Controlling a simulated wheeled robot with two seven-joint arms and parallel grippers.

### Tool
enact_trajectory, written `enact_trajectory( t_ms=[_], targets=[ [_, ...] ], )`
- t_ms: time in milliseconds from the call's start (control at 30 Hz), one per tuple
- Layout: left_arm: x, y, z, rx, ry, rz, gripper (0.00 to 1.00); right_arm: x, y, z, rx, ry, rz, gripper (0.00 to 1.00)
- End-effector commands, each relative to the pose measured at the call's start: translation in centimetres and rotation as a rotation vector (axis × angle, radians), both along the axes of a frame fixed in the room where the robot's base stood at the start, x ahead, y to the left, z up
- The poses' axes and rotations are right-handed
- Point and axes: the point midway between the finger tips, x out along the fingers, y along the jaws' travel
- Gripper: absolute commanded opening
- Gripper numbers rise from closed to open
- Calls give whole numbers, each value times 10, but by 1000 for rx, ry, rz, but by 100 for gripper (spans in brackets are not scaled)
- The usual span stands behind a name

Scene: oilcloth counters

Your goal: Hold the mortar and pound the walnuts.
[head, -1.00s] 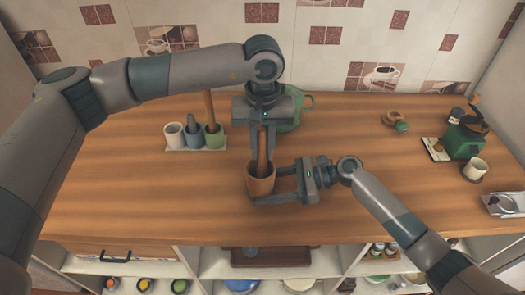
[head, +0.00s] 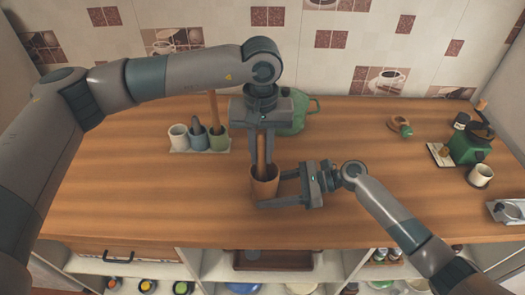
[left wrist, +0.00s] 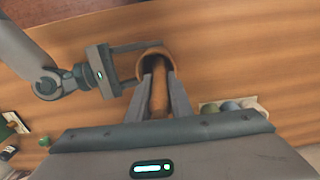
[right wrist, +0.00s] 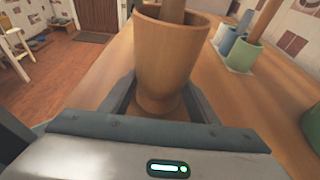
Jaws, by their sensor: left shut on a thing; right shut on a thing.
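The wooden mortar (head: 265,188) stands upright on the wooden counter, a brown cup shape. My right gripper (head: 277,190) is shut on the mortar from the right; the right wrist view shows the mortar (right wrist: 168,62) between its fingers. My left gripper (head: 264,150) points down above the mortar, shut on the wooden pestle (head: 262,154). The pestle's lower end is inside the mortar. In the left wrist view the pestle (left wrist: 159,98) runs between the fingers into the mortar (left wrist: 155,52). The walnuts cannot be made out in any view.
A tray (head: 188,151) with three cups stands left of the mortar, a tall wooden handle in the green one. A green pot (head: 299,117) sits behind my left gripper. A green grinder (head: 470,146) and a white cup (head: 481,175) stand at the right. The front left counter is clear.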

Motion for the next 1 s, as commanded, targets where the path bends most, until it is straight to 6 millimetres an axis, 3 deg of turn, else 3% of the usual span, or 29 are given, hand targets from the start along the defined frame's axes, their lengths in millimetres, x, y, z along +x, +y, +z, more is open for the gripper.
enact_trajectory(
  t_ms=[1000],
  targets=[
    [0, 0, -16, 0, 0, 0, 0, 0, 0, 0, 0, 0, 0, 43]
  ],
)
